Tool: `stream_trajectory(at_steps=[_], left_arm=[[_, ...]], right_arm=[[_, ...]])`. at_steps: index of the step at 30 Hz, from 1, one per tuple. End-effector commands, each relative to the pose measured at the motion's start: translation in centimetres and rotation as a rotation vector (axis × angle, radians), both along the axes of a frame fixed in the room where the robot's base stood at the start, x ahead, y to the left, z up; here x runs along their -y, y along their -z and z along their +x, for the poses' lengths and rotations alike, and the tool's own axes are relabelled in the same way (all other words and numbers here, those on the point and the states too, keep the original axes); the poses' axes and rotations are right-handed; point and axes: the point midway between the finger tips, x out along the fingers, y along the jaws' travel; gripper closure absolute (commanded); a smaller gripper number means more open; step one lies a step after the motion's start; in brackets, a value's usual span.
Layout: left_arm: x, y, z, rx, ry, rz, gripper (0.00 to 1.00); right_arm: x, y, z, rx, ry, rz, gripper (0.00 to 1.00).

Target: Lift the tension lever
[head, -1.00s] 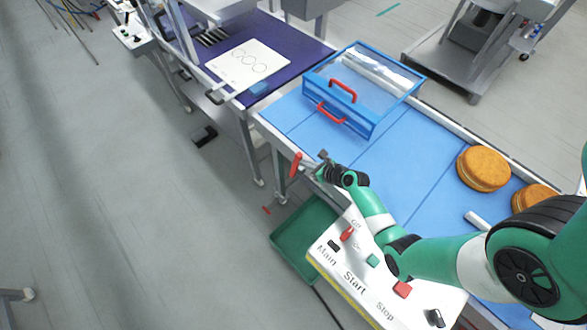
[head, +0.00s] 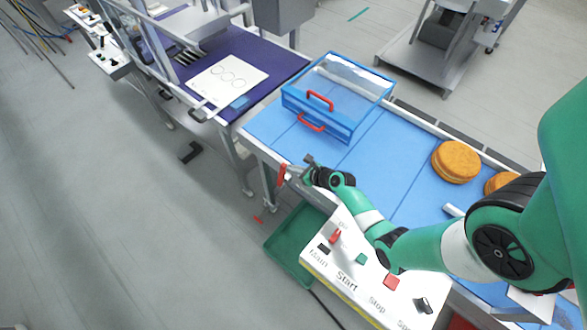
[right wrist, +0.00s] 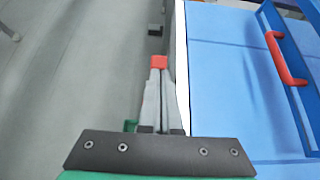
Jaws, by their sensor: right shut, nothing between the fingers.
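The tension lever, with a red handle (head: 283,174), is at the left side of the blue conveyor in the head view, near its end. It stands close to upright there. My right gripper (head: 309,160) is just right of the handle in that view. In the right wrist view the gripper (right wrist: 159,76) is shut, its fingers together with nothing between them. The red handle (right wrist: 159,62) shows right at the fingertips; I cannot tell whether they touch it. The lever's lower part is hidden behind the fingers. My left gripper is not in view.
A blue-framed clear guard (head: 338,95) with red handles spans the belt (head: 375,155). A white control panel (head: 335,262) and a green bin (head: 285,245) are near my right arm. Round cakes (head: 456,161) sit on the belt at right. Open floor lies left.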

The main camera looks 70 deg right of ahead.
Motion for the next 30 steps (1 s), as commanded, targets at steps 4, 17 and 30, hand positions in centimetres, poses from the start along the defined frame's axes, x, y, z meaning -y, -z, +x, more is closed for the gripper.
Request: stream_trajectory(at_steps=[4,17,30], left_arm=[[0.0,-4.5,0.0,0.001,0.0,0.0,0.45],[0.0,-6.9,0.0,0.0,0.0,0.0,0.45],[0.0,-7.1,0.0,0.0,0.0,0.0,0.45]], right_arm=[[-0.6,-3.9,-0.6,-0.003,-0.007,0.002,1.0],[-1.5,-5.3,-1.5,-0.012,-0.018,0.007,1.0],[-3.3,-7.0,1.9,0.012,-0.104,-0.019,1.0]])
